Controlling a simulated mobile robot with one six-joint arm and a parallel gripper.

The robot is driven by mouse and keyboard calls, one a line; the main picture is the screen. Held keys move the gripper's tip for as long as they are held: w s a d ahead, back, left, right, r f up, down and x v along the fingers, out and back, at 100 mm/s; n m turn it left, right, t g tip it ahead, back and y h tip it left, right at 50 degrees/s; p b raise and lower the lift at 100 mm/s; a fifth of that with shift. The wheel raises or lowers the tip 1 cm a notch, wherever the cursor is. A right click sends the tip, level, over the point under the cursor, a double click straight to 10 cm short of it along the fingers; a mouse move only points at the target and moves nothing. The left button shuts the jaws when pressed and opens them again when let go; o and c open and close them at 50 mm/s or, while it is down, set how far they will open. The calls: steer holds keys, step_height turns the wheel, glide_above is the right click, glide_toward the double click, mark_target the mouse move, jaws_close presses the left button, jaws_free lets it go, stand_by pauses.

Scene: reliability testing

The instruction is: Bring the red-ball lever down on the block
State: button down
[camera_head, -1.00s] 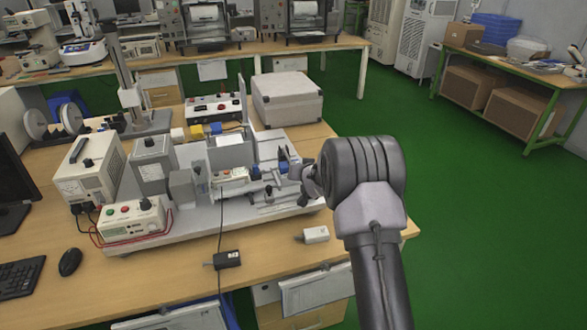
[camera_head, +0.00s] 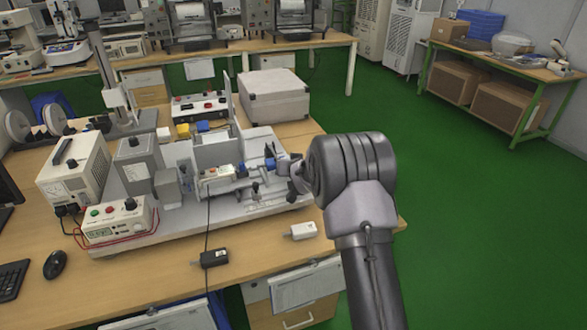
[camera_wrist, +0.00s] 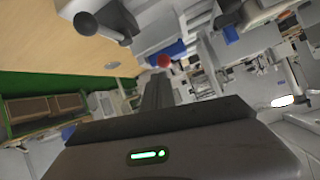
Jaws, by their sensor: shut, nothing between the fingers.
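In the wrist view a red ball (camera_wrist: 163,61) shows just beyond the tips of my gripper (camera_wrist: 157,76). The gripper's dark fingers are together with nothing between them. I cannot tell whether they touch the ball, and its lever arm is mostly hidden. In the head view my gripper (camera_head: 274,157) is at the right side of the grey test fixture (camera_head: 180,224), partly hidden by my wrist. The red ball cannot be made out there. A small pale block (camera_head: 218,173) lies in the middle of the fixture; I cannot tell if it is the task's block.
A black ball-ended handle (camera_wrist: 86,25) shows at the wrist view's upper left. A beige meter (camera_head: 75,178) and a control box (camera_head: 118,219) stand at the fixture's left. A black adapter (camera_head: 214,258) and white connector (camera_head: 301,231) lie in front. Green floor is clear at right.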

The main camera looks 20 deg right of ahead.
steer(key=s+f+p, duration=0.1)
steer(key=s+f, duration=0.2)
steer(key=s, duration=0.5)
steer(key=shift+s+f, duration=0.15)
steer(key=shift+s, duration=0.1)
steer(key=shift+a, duration=0.1)
steer(key=s+a+r+m+g, duration=0.1)
steer(key=s+a+r+g, duration=0.35)
steer(key=s+r, duration=1.15)
steer(key=s+a+r+g+y, duration=0.1)
steer(key=s+a, duration=0.4)
steer(key=s, duration=0.8)
steer(key=s+a+r+g+y, duration=0.1)
steer(key=s+a, duration=0.5)
steer(key=s, duration=0.8)
step_height(320, 180, up, 2)
steer(key=shift+a+r+y, duration=0.1)
steer(key=shift+a+y, duration=0.1)
steer(key=shift+y, duration=0.4)
